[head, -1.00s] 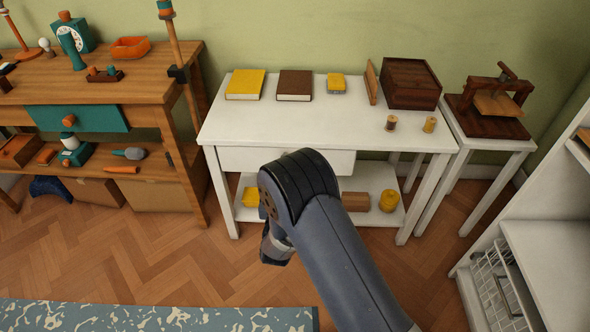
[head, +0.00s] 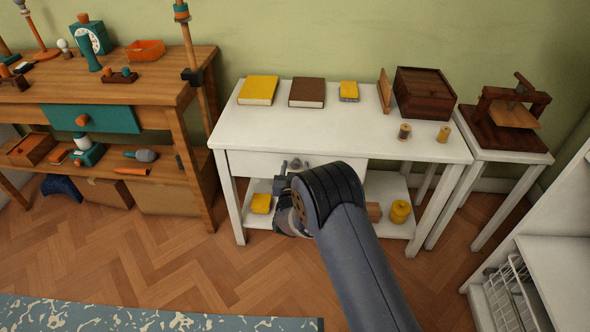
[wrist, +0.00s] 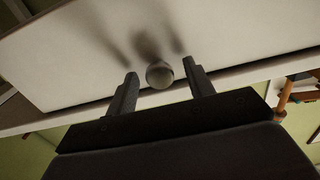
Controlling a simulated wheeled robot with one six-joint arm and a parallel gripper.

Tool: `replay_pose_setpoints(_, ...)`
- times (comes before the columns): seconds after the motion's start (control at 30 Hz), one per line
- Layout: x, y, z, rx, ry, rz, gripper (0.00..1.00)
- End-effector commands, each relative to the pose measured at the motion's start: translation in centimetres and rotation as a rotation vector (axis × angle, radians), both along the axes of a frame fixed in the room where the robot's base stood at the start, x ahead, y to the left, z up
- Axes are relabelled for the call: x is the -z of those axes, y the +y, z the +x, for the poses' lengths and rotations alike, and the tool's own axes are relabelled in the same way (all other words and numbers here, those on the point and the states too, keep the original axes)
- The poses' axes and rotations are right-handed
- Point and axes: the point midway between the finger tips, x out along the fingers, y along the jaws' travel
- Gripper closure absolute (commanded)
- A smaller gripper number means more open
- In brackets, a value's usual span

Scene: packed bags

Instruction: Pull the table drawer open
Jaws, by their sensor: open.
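The white table (head: 345,134) has a white drawer (head: 252,164) under its top, and the drawer looks closed. In the wrist view the drawer front (wrist: 75,60) fills the upper part. A round greyish knob (wrist: 159,75) stands out from it. My gripper (wrist: 160,69) is open, with one finger on each side of the knob and visible gaps between the fingers and the knob. In the head view my gripper (head: 289,168) is in front of the drawer. My arm hides the drawer's right part there, and the knob is hard to make out.
A wooden workbench (head: 120,92) stands at left, a white side table with a press (head: 512,112) at right. The floor in front is clear.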

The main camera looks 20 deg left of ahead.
Motion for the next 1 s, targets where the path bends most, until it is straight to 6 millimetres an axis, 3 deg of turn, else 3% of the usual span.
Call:
replay_pose_setpoints(0.17,0.0,-0.02,-0.01,0.0,0.0,0.0,0.5)
replay_pose_setpoints(0.8,-0.01,-0.03,-0.02,0.0,0.0,0.0,1.0)
replay_pose_setpoints(1.0,-0.01,-0.03,-0.03,0.0,0.0,0.0,1.0)
